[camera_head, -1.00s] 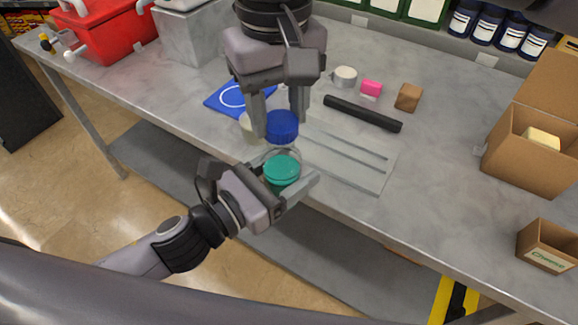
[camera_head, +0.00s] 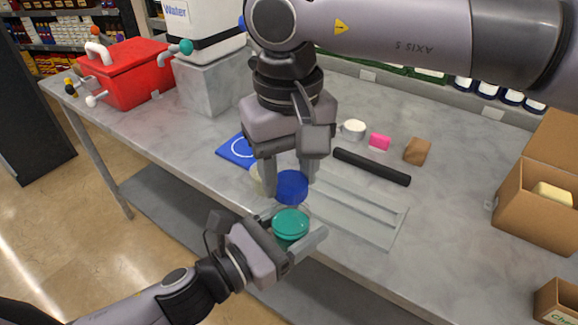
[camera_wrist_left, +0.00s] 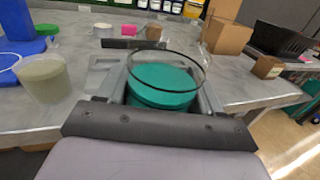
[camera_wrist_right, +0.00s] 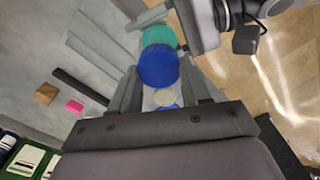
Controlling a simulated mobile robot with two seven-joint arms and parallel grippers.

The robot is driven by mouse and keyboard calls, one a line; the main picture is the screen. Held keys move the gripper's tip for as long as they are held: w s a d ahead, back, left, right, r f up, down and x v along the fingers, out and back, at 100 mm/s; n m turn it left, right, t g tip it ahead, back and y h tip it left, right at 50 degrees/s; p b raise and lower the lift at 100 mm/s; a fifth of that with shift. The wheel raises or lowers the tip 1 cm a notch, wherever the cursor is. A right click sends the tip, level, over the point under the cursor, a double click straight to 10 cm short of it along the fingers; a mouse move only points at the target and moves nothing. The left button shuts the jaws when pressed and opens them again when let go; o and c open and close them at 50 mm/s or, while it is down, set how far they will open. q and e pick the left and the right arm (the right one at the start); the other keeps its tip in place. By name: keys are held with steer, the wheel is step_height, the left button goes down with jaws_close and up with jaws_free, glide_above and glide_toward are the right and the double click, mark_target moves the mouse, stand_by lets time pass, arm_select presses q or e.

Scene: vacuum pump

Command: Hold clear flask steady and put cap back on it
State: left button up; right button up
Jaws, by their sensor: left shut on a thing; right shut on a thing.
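The clear flask (camera_head: 291,224), with teal contents, is between the fingers of my left gripper (camera_head: 291,238), which is shut on it at the table's front edge. In the left wrist view the flask (camera_wrist_left: 163,82) looks upright, with its round rim uncovered. My right gripper (camera_head: 289,178) points down and is shut on the blue cap (camera_head: 291,187). In the head view the cap appears just beyond the flask and apart from it. In the right wrist view the cap (camera_wrist_right: 158,66) slightly overlaps the flask (camera_wrist_right: 160,36); I cannot tell its height above the rim.
A cup of cloudy liquid (camera_wrist_left: 43,80) stands left of the flask, partly hidden in the head view (camera_head: 257,181). A grey tray (camera_head: 385,232) and black bar (camera_head: 371,166) lie to the right. A blue mat (camera_head: 232,151) lies behind left. Cardboard boxes (camera_head: 530,226) stand at the right.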

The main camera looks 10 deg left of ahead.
mark_target(290, 228)
steer(key=shift+f, duration=0.7)
steer(key=shift+f, duration=0.55)
